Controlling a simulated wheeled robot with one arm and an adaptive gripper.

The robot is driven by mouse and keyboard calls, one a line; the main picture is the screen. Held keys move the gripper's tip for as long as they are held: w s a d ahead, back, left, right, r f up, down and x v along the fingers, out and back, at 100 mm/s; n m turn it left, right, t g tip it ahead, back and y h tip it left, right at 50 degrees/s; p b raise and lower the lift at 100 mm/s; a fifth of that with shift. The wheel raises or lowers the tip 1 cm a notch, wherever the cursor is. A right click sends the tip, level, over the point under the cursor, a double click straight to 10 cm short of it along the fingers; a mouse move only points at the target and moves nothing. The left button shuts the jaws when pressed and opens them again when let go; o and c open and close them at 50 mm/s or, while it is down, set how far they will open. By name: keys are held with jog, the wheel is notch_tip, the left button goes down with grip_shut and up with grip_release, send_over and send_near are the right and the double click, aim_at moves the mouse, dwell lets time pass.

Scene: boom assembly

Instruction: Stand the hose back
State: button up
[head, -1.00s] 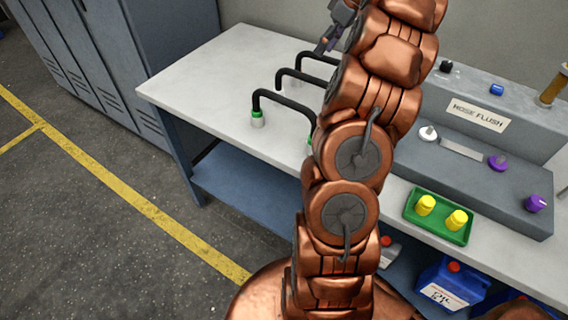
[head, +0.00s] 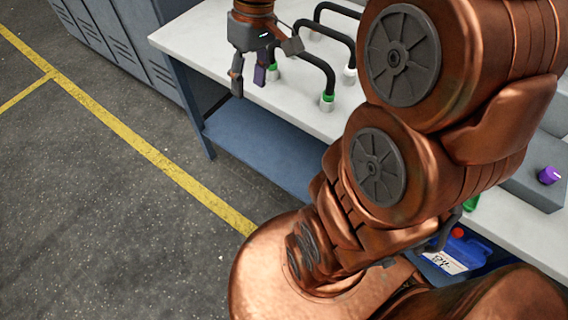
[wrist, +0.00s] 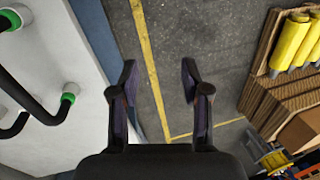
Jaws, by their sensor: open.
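Black bent hoses with coloured end collars stand on the light bench top. The nearest hose (head: 312,56) arches between two green-collared ends, and it stands upright. Behind it is a hose with a white collar (head: 349,76), and another arch (head: 338,8) lies farther back. In the wrist view a green-collared hose (wrist: 56,116) shows at the left. My gripper (head: 249,85) is open and empty, just left of the nearest hose by the bench's front edge. In the wrist view my gripper (wrist: 159,75) has only floor between its fingers.
The bench (head: 222,38) has a blue lower shelf (head: 262,136). Grey lockers (head: 130,35) stand behind at left. My arm hides most of the right side of the bench; a purple knob (head: 548,175) and blue jug (head: 458,254) show there. Cardboard with yellow cylinders (wrist: 290,42) lies right in the wrist view.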

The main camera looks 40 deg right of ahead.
jog(key=s+a+f+m+h, duration=0.1)
jog(key=s+a+f, duration=0.1)
jog(key=s, duration=0.6)
jog(key=s+a+f+m+g+h, duration=0.1)
jog(key=s+a+f, duration=0.1)
jog(key=s+f, duration=0.3)
jog(key=shift+s+a, duration=0.35)
jog(key=shift+s, duration=1.75)
jog(key=shift+f, duration=0.1)
